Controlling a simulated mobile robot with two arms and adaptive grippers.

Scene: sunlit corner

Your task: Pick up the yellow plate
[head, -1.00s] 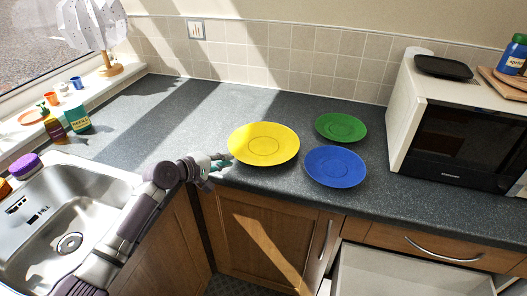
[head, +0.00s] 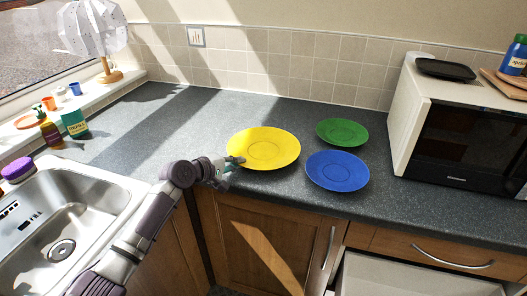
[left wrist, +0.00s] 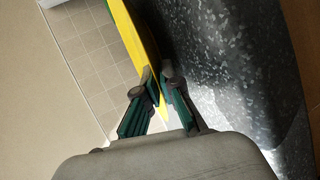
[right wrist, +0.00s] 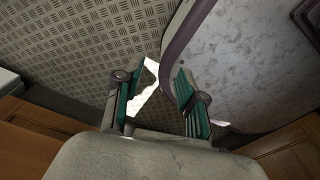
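The yellow plate (head: 263,149) lies on the grey counter, near its front edge. My left gripper (head: 231,161) is at the plate's left front rim. In the left wrist view, the yellow plate (left wrist: 137,40) is seen nearly edge-on, and its rim runs between the two fingers of my left gripper (left wrist: 157,72). The fingers are close together on either side of the rim; whether both press on it cannot be made out. My right gripper (right wrist: 165,68) is open and empty, low over the patterned floor, and out of the head view.
A blue plate (head: 337,171) and a green plate (head: 342,132) lie right of the yellow one. A microwave (head: 465,135) stands further right. The sink (head: 60,215) is at the left. An open drawer (head: 410,278) is below. The counter behind the plates is clear.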

